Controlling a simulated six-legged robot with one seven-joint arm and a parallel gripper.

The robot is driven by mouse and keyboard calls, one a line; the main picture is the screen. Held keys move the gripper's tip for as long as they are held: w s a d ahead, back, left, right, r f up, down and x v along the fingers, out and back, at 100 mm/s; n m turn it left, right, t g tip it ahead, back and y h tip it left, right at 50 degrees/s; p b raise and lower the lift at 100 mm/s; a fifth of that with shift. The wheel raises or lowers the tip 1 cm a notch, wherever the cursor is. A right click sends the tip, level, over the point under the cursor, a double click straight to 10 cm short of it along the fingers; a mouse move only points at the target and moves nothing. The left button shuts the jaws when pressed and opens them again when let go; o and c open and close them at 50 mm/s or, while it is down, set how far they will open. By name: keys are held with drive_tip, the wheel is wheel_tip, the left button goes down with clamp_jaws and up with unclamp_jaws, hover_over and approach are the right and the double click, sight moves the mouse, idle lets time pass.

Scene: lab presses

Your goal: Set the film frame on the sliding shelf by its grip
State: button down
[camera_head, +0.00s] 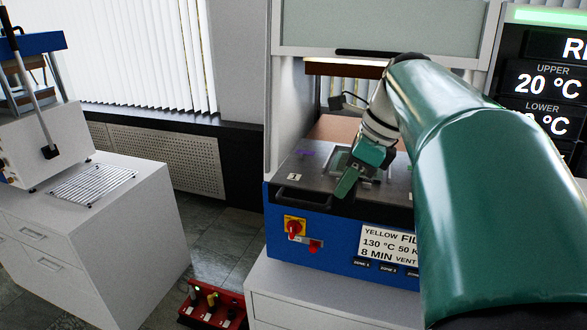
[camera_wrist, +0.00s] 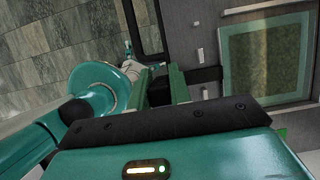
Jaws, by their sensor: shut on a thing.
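The sliding shelf (camera_head: 305,170) is a dark metal plate pulled out at the front of the blue-fronted press, with a dark handle along its front left. My gripper (camera_head: 350,180) is over the shelf, its green fingers pointing down. In the wrist view my gripper (camera_wrist: 161,82) is shut on the black grip of the film frame. The film frame (camera_wrist: 219,38) is a grey metal border around a greenish film, to the right of the fingers. In the head view my gripper partly hides it. I cannot tell whether the frame touches the shelf or hangs just above it.
The press front carries a red knob on yellow (camera_head: 294,227) and a yellow-film label (camera_head: 388,243). A red box (camera_head: 213,305) stands on the floor. A white cabinet (camera_head: 95,215) with a wire rack (camera_head: 92,184) is at left. A temperature display (camera_head: 545,85) is at right.

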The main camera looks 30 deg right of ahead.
drive_tip(key=c, duration=1.2)
unclamp_jaws()
drive_tip(key=v, duration=1.4)
drive_tip(key=shift+a+f, duration=0.1)
drive_tip(key=shift+f, duration=0.05)
drive_tip(key=a+f+n+t+h, duration=0.2)
drive_tip(key=a+f+n, duration=2.3)
drive_tip(key=n, duration=0.3)
drive_tip(key=shift+a+f+h, duration=0.4)
drive_tip(key=shift+f, duration=0.4)
